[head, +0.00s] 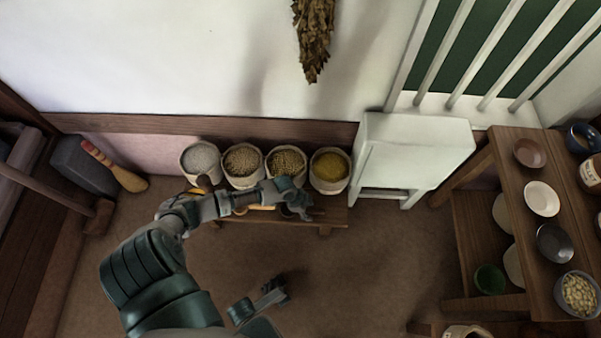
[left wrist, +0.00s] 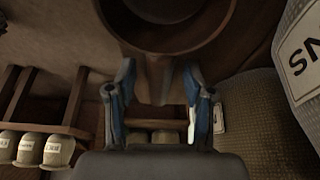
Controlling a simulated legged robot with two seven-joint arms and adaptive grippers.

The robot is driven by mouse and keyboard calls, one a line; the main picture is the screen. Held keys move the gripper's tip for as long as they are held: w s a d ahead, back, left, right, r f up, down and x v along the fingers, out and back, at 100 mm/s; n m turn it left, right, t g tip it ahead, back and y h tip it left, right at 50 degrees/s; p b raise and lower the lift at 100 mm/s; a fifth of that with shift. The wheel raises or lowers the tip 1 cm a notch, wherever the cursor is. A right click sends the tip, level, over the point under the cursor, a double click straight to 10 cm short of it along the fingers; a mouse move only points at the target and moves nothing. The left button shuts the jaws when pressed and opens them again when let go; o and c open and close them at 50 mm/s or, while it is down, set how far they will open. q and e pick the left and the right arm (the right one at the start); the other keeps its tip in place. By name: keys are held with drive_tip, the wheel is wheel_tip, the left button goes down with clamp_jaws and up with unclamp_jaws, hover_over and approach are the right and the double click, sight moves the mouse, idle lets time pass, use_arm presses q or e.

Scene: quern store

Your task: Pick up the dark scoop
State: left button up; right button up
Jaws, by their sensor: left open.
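The dark scoop (left wrist: 155,75) shows large in the left wrist view as a dark brown wooden round bowl, cut off by the top edge, with a handle-like part running down from it. My left gripper (left wrist: 160,112) is open, one finger on each side of that part; I see no clear grip on it. In the head view my left gripper (head: 298,204) is low over the bench, in front of the sacks, and hides most of what lies there. A grey jointed part, probably my right gripper (head: 272,291), shows at the bottom; its jaws are unclear.
A wooden shelf stand (head: 510,165) with bowls is at far right. The brown floor before the bench is mostly clear.

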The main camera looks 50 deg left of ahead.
use_arm(q)
drive_tip(key=shift+d, duration=0.1)
clamp_jaws()
